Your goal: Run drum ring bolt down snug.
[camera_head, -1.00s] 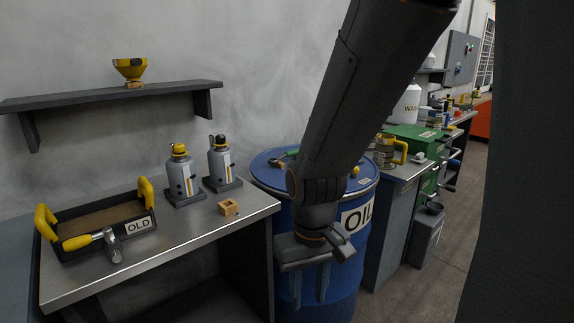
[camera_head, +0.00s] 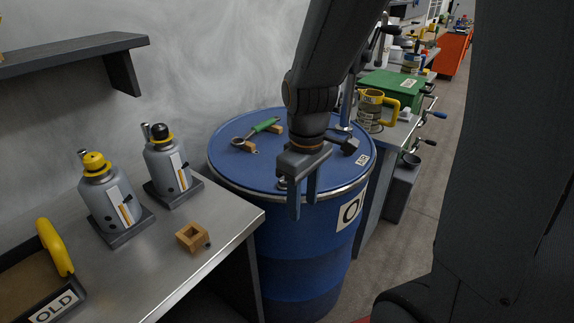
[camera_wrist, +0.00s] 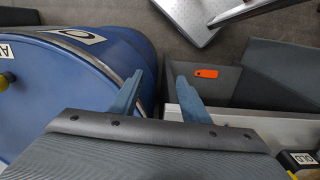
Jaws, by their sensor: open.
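The blue oil drum (camera_head: 290,245) stands at the centre, closed by a blue lid (camera_head: 235,170) with a metal ring (camera_head: 340,194) around its rim. A wrench with a green handle (camera_head: 266,125) lies on the lid across small wooden blocks (camera_head: 275,130). My gripper (camera_head: 303,198) is open and empty, fingers pointing down, in front of the drum's near rim. In the wrist view the open fingers (camera_wrist: 160,80) are beside the drum's ring (camera_wrist: 95,68). A small metal piece (camera_head: 283,183) shows at the rim beside my gripper; I cannot tell whether it is the ring bolt.
A steel bench (camera_head: 150,265) at left holds two grey bottle-like jacks (camera_head: 110,200), a wooden block (camera_head: 192,237) and a tray (camera_head: 15,285). A bench with a green box (camera_head: 395,86) and a yellow-handled mug (camera_head: 370,110) stands behind right. The floor at right is open.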

